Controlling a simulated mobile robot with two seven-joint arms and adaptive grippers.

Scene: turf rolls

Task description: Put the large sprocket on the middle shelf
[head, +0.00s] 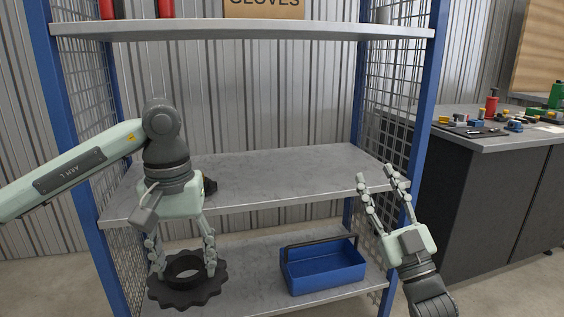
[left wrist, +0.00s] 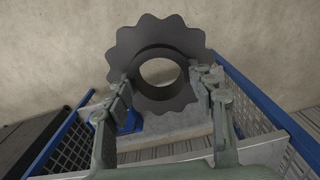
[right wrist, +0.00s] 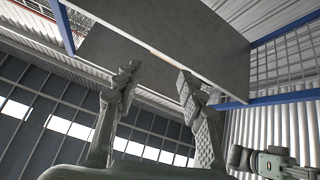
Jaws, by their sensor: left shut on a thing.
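The large sprocket (head: 180,293) is a dark toothed ring with a raised hub, held low at the left, below the level of the middle shelf (head: 270,178). My left gripper (head: 185,268) points down and is shut on the sprocket's hub, one finger on each side. The left wrist view shows the sprocket (left wrist: 160,36) between the fingers (left wrist: 168,84), with floor beyond it. The middle shelf is grey and mostly bare. My right gripper (head: 376,174) is open and empty, pointing up near the shelf's right end; its spread fingers also show in the right wrist view (right wrist: 158,76).
A small dark thing (head: 210,187) on the middle shelf is partly hidden behind my left wrist. A blue toolbox (head: 325,276) stands on the bottom shelf (head: 262,246). Blue posts (head: 418,110) and mesh sides bound the rack. A dark workbench (head: 480,200) stands at right.

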